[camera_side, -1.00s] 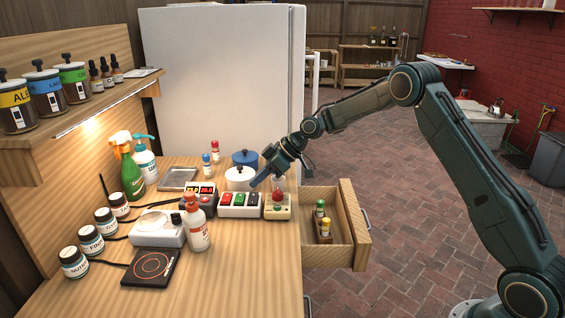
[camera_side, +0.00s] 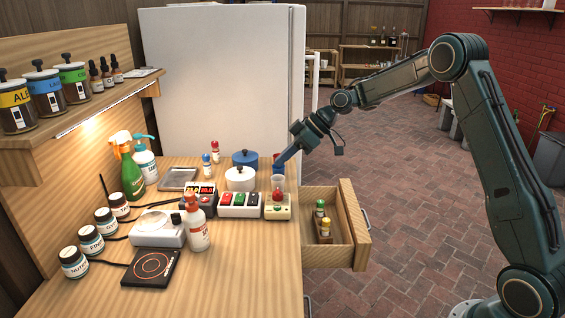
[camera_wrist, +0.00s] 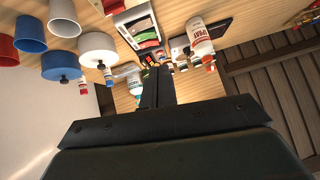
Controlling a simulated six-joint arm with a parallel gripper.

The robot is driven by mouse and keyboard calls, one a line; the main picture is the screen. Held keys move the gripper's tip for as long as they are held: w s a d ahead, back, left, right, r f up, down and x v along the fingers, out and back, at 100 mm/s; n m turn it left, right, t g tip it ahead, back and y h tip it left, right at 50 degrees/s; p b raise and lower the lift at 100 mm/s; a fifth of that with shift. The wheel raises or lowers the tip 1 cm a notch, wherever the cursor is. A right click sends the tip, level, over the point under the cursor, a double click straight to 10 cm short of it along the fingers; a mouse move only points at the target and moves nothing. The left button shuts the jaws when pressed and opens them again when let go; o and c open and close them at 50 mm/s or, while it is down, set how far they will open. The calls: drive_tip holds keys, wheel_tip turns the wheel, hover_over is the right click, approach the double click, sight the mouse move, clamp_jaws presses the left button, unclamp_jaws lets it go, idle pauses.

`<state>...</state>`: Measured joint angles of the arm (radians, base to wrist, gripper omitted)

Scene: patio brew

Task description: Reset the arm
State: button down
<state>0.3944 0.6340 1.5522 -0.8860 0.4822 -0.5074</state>
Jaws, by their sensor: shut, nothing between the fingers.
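My gripper (camera_side: 286,160) is shut and empty. In the side view it hangs off the end of my arm, above the right edge of the counter, with its fingers slanting down and left. Its tips overlap the row of cups in the picture, and I cannot tell the exact gap. In the wrist view its dark fingers (camera_wrist: 158,88) lie together in the middle, with the counter's things beyond them. My arm is bent, its elbow high on the right.
Below the tips are a red-button box (camera_side: 277,207), a switch box (camera_side: 240,204) and a white pot (camera_side: 240,180). The wrist view shows a blue cup (camera_wrist: 30,35) and a white cup (camera_wrist: 65,20). An open drawer (camera_side: 360,225) juts right. The brick floor (camera_side: 410,250) is clear.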

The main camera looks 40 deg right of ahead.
drive_tip(key=s+a+r+m+h, duration=0.25)
drive_tip(key=s+r, duration=0.25)
drive_tip(key=s, duration=0.3)
drive_tip(key=s+a+r+m+h, duration=0.1)
drive_tip(key=s+a+r, duration=0.2)
drive_tip(key=s+r, duration=0.4)
drive_tip(key=s+d+f+m+h, duration=0.1)
drive_tip(key=s+m, duration=0.1)
drive_tip(key=s, duration=0.9)
drive_tip(key=s+d+f+m+h, duration=0.1)
drive_tip(key=s+f+m+h, duration=0.1)
drive_tip(key=s, duration=1)
drive_tip(key=shift+s+m, duration=0.25)
drive_tip(key=shift+m, duration=0.2)
